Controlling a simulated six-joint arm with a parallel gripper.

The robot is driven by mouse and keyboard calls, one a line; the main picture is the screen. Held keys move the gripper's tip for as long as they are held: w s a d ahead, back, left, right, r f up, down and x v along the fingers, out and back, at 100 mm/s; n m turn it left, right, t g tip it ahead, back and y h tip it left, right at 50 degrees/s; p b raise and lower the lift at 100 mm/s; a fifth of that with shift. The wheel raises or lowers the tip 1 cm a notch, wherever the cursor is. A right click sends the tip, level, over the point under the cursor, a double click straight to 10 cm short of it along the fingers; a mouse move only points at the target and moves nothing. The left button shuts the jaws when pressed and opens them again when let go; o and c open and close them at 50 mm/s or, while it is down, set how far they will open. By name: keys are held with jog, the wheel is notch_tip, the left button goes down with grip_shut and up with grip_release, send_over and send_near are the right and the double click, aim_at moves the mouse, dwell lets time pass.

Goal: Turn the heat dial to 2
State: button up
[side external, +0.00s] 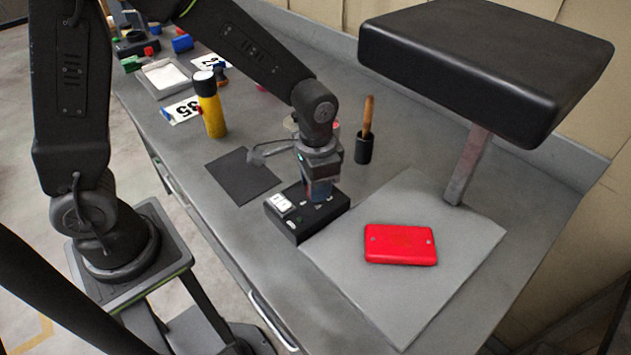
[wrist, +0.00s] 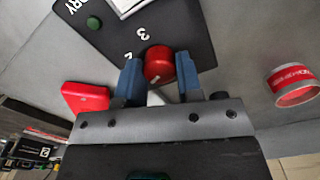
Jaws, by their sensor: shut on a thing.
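The black control box (side external: 291,222) stands on the workbench under my gripper (side external: 320,190). In the wrist view the box's top face (wrist: 185,35) shows printed numbers 3 and 2 beside a red heat dial (wrist: 159,65). My gripper's blue fingers (wrist: 158,80) are shut on the dial, one on each side. A pale mark shows on the dial's near edge, but I cannot tell which number it points to. A green button (wrist: 94,22) and a white label are also on the box. In the side view the dial is hidden behind my gripper.
A red case (side external: 400,244) lies on a grey mat (side external: 345,265) right of the box, near a post carrying a black padded block (side external: 485,60). A black holder with a wooden handle (side external: 364,147) stands behind. A yellow bottle (side external: 211,112) and dark mat (side external: 240,178) are left.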

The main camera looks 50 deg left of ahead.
jog(key=m, duration=0.5)
jog(key=shift+m, duration=0.3)
jog(key=m, duration=0.5)
jog(key=shift+m, duration=0.3)
jog(key=o, duration=0.9)
jog(key=shift+o, duration=0.2)
notch_tip(320, 180, up, 14)
